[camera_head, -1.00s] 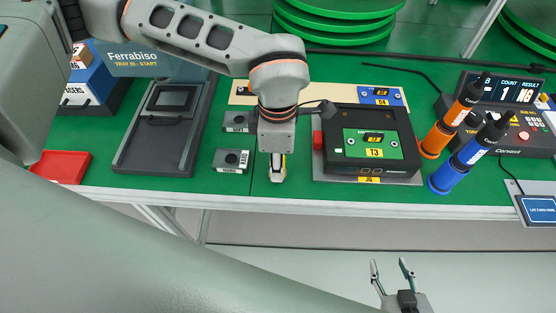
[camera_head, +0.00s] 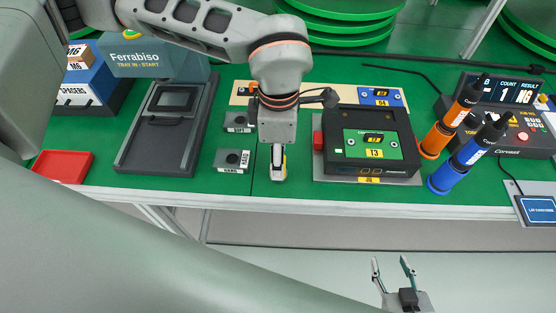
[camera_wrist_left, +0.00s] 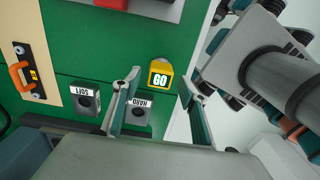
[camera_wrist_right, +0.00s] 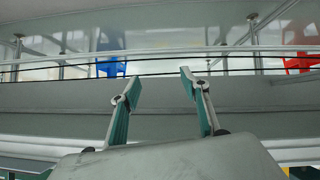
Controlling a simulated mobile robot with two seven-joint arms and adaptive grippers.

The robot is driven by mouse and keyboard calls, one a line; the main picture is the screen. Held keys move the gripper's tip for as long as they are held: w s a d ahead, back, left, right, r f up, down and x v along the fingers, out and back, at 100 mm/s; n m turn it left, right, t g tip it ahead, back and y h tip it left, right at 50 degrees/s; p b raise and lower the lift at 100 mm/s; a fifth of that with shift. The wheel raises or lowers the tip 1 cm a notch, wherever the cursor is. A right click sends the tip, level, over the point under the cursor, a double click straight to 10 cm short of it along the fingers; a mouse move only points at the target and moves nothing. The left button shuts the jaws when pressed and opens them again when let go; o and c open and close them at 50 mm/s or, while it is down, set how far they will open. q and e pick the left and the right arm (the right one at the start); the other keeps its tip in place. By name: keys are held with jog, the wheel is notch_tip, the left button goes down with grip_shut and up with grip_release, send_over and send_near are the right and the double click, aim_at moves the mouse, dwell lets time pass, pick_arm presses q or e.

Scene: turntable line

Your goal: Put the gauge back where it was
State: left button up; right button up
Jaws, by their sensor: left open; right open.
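The gauge is a small yellow block marked GO (camera_wrist_left: 160,76). It is at the green table's front edge, just beyond and between the fingertips of my open left gripper (camera_wrist_left: 160,78). In the head view that gripper (camera_head: 278,168) points down there; the gauge's yellow (camera_head: 284,166) shows beside the fingers. I cannot tell whether they touch it. Two grey blocks with round holes stand beside it: one marked HARD (camera_wrist_left: 138,109), partly behind a finger, and one with another label (camera_wrist_left: 86,97). My right gripper (camera_head: 391,262) is open and empty in front of the table, also seen in its wrist view (camera_wrist_right: 157,85).
A black T3 fixture (camera_head: 340,165) with a red button stands right of my left gripper. Beyond it are orange (camera_head: 450,120) and blue (camera_head: 462,165) drivers. A red tray (camera_head: 61,165) and a dark tray station (camera_head: 137,145) are on the left. The aisle before the table is clear.

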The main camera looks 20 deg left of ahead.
pick_arm(q)
notch_tip(320, 180, up, 9)
jog(key=shift+r+p, duration=0.2)
jog(key=shift+p, duration=0.2)
pick_arm(e)
jog(key=shift+s+a, duration=0.15)
jog(key=shift+s, duration=0.2)
jog(key=shift+r, duration=0.15)
